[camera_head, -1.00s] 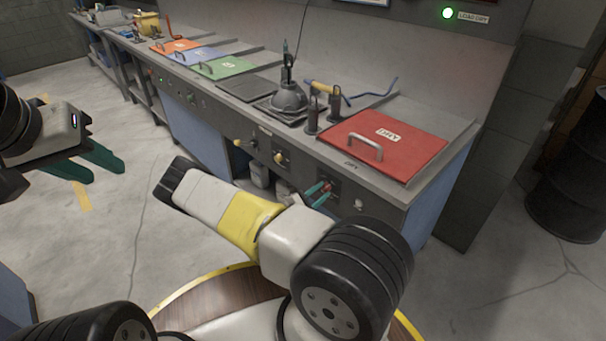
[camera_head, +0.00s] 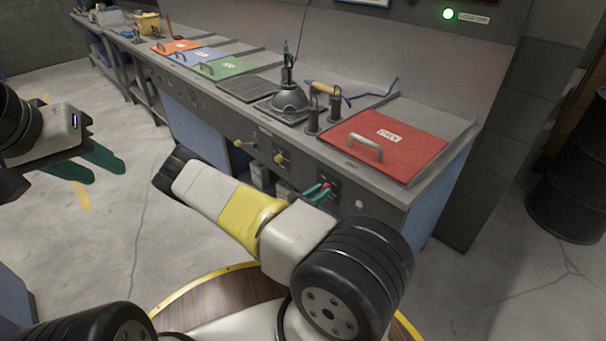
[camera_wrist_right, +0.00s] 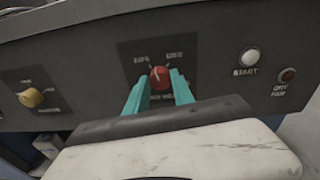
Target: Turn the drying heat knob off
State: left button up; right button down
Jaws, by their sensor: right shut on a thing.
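The red drying heat knob (camera_wrist_right: 160,77) sits on the dark front panel, between my right gripper's teal fingers (camera_wrist_right: 158,90) in the right wrist view. The fingers are shut on it from either side. A light mark on the knob points up and slightly left. In the head view the red knob (camera_head: 326,187) shows small beside the right gripper's teal fingers (camera_head: 318,193), below the red DRY lid (camera_head: 400,135). My left gripper (camera_head: 95,165) is at the far left, its fingers apart and empty, away from the bench.
A yellow knob (camera_wrist_right: 31,97) is left of the red knob; a white START button (camera_wrist_right: 249,57) and a dark red button (camera_wrist_right: 287,75) are to its right. Orange, blue and green lids line the bench further left. A black barrel (camera_head: 570,185) stands at right.

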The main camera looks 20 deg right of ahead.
jog(key=n, duration=0.5)
jog(key=shift+w+a+g, duration=0.1)
jog(key=shift+w+g, duration=0.05)
jog(key=shift+g, duration=0.15)
jog(key=n, duration=0.5)
jog(key=shift+w, duration=0.1)
jog(key=n+g, duration=0.1)
jog(key=n, duration=0.4)
jog(key=shift+f+h, duration=0.15)
jog(key=shift+h, duration=0.25)
jog(key=shift+w+a+n, duration=0.1)
jog(key=shift+n, duration=2.1)
jog(key=shift+f, duration=0.1)
jog(key=c, duration=1.1)
grip_release()
